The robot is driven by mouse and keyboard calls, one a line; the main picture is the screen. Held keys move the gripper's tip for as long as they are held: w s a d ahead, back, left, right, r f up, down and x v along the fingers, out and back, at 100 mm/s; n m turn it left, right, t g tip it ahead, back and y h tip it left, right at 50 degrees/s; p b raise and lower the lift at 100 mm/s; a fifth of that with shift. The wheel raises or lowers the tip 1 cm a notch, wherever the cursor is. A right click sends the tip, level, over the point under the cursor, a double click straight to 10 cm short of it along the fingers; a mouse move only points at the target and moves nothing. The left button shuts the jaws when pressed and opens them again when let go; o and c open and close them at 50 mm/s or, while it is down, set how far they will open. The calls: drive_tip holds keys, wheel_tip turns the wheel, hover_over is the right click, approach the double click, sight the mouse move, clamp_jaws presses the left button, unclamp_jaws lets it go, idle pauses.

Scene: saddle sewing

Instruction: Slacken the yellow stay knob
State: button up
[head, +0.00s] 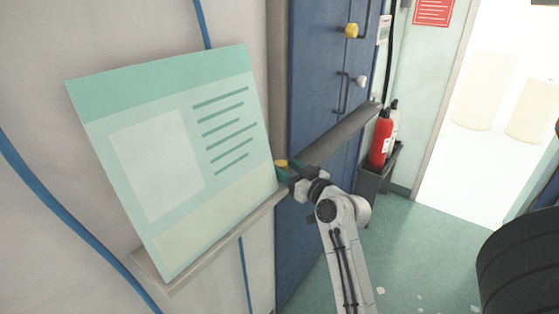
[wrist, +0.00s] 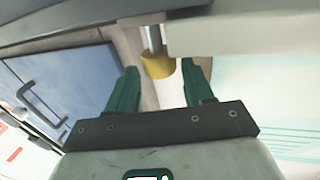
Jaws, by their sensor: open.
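A yellow knob (head: 281,163) sits beside the right end of the ledge under the green-and-white board, close to the near end of a grey bar. In the wrist view the yellow knob (wrist: 158,65) is on a short metal shaft. My gripper (head: 283,172) is at this knob, and its green fingers partly hide it in the head view. In the wrist view my gripper (wrist: 160,76) is open, with one finger on each side of the knob. A gap shows on both sides, so the fingers appear not to touch it.
The board (head: 175,155) and its ledge (head: 215,245) are left of my gripper. The grey bar (head: 340,135) crosses the blue cabinet (head: 315,80). Another yellow knob (head: 351,30) is higher on the cabinet. A red extinguisher (head: 380,140) stands right of the bar.

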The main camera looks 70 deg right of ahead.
sight(285, 168)
drive_tip(key=shift+p+x, duration=0.4)
drive_tip(key=shift+x, duration=1.4)
drive_tip(key=c, duration=0.7)
